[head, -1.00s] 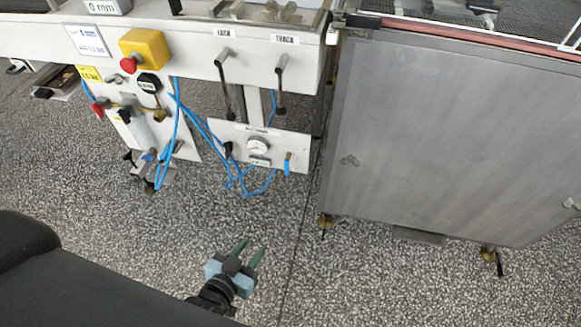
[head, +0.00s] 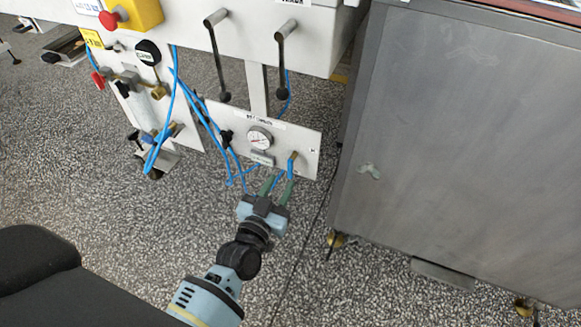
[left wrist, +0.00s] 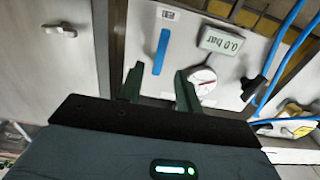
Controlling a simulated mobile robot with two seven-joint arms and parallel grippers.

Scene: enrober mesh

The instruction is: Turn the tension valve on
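The tension panel (head: 305,140) is a white plate below the machine's front beam. The valve with a blue lever (head: 292,166) is at its right; the lever points down. In the left wrist view the blue lever (left wrist: 161,52) lies ahead of the gap between the fingers. A round gauge (head: 260,138) sits left of it, and a small display (left wrist: 221,41) reads 0.0 bar. My left gripper (head: 279,183) is open and empty, its green fingers just below the panel in the head view. Contact with the lever does not show. My right gripper is out of view.
A black knob (head: 226,137) and blue hoses (head: 194,118) are left of the gauge. Two levers (head: 282,62) hang from the beam above. A grey steel cabinet (head: 450,140) stands close at right. Another valve panel (head: 185,105) is at left. Speckled floor lies open below.

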